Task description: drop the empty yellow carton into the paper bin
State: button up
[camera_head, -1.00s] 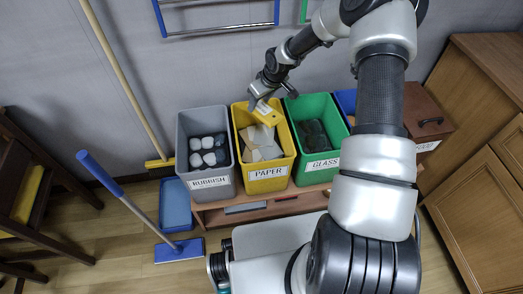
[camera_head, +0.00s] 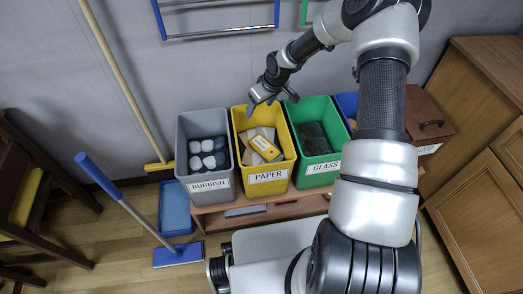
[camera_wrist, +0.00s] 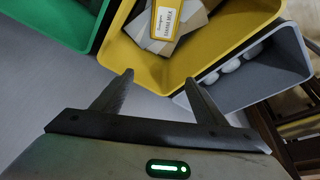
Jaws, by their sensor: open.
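The yellow carton (camera_head: 265,147) lies inside the yellow paper bin (camera_head: 268,176), on top of grey-brown waste paper. In the wrist view the carton (camera_wrist: 166,18) shows a white printed label, and the bin's yellow wall (camera_wrist: 220,50) surrounds it. My gripper (camera_head: 260,104) is open and empty above the back rim of the paper bin. In the wrist view its two fingers (camera_wrist: 158,90) are spread apart with nothing between them, clear of the carton.
The grey rubbish bin (camera_head: 210,187) with pale lumps stands left of the paper bin. The green glass bin (camera_head: 318,170) stands right of it, with a blue bin (camera_head: 347,103) beyond. A broom (camera_head: 125,85) leans on the wall. A blue-handled mop (camera_head: 125,203) stands in front.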

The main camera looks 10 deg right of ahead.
jog(key=p+v, duration=0.4)
jog(key=v, duration=1.2)
jog(key=shift+s, duration=0.15)
jog(key=shift+r, duration=0.1)
